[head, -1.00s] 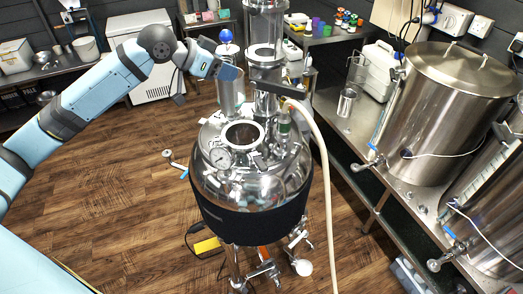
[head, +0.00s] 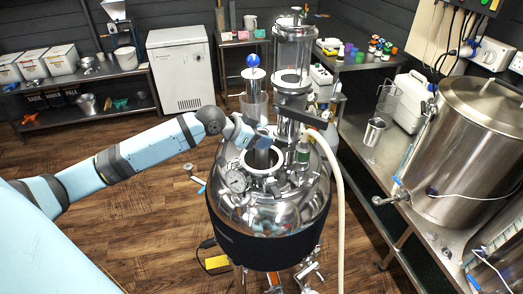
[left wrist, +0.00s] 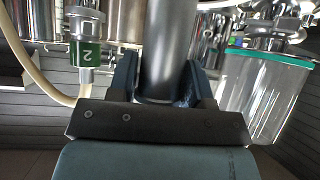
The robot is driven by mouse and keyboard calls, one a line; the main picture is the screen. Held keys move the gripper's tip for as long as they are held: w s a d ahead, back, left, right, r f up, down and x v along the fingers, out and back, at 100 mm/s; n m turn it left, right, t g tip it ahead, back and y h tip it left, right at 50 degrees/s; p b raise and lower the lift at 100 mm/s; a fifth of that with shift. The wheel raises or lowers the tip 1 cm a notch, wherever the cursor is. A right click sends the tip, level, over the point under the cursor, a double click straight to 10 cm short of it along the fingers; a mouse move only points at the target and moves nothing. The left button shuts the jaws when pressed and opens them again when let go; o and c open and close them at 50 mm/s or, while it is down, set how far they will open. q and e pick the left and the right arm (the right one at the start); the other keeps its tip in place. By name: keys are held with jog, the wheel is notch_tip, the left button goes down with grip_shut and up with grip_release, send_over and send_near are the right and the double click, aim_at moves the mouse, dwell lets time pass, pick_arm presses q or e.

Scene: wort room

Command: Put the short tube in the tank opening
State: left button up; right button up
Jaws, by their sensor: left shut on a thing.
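The steel tank (head: 275,207) stands in the middle of the head view. Its round opening (head: 247,168) is on top, behind the pressure gauge. My left gripper (head: 263,141) is right above the opening. In the left wrist view the left gripper (left wrist: 166,88) is shut on a smooth grey tube, the short tube (left wrist: 170,45). In the head view the tube (head: 262,157) shows below the jaws, upright, its lower part over or within the ring. I cannot tell how deep its lower end is. My right gripper is not in view.
A pressure gauge (head: 235,181) and clamps crowd the tank top. A clear glass column (head: 292,60) rises behind the opening. A pale hose (head: 341,205) hangs at the right. A steel bench with a large kettle (head: 470,150) stands to the right. The wooden floor at left is open.

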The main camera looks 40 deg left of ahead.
aim_at(261, 151)
pick_arm(q)
notch_tip(261, 151, down, 5)
jog(key=shift+r, duration=0.2)
jog(key=shift+f, duration=0.4)
jog(key=shift+f, duration=0.15)
jog(key=o, duration=1.2)
